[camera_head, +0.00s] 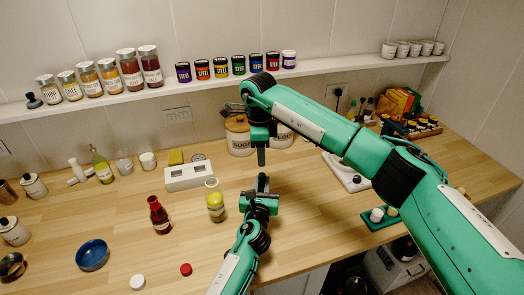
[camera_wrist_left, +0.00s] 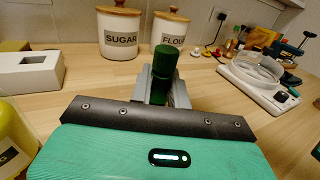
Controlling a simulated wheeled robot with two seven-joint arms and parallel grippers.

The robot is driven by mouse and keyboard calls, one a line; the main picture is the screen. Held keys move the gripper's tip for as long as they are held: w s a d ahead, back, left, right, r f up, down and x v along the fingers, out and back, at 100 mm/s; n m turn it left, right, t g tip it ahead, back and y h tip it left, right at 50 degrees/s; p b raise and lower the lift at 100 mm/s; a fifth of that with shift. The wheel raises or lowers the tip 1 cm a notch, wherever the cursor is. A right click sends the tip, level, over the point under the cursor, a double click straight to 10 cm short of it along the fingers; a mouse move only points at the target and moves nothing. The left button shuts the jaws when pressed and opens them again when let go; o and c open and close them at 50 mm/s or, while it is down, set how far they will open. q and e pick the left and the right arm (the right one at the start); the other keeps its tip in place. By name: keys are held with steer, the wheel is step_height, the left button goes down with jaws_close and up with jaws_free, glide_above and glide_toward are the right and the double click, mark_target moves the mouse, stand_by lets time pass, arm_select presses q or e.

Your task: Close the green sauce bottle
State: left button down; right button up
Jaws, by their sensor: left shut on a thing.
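A dark green bottle (camera_wrist_left: 163,82) stands upright between the grey fingers of my left gripper (camera_wrist_left: 164,90) in the left wrist view. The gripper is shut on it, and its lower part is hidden. I cannot tell whether the top piece is a separate cap. In the head view my left gripper (camera_head: 262,182) is low over the counter's middle. My right gripper (camera_head: 261,156) points down above it, with a narrow dark green tip. I cannot tell whether it is open or holds something. It does not show in the left wrist view.
A yellow bottle (camera_head: 216,208) and a red sauce bottle (camera_head: 159,215) stand left of my left gripper. A red cap (camera_head: 186,269) and a white cap (camera_head: 137,282) lie near the front edge. Sugar (camera_head: 239,136) and flour jars stand behind. A scale (camera_wrist_left: 256,76) is at right.

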mark_target(262, 174)
arm_select(q)
steer(key=shift+f, duration=0.25)
arm_select(e)
steer(key=n, duration=0.7)
steer(key=shift+s+d+r, duration=0.1)
steer(key=shift+s+r, duration=0.1)
steer(key=shift+r, duration=0.1)
arm_select(q)
steer(key=shift+s, duration=0.1)
arm_select(e)
steer(key=n, duration=0.5)
steer(key=shift+s+r+n, duration=0.2)
steer(key=shift+n, duration=0.2)
step_height(262, 174, down, 8)
steer(key=shift+f, duration=0.1)
jaws_close()
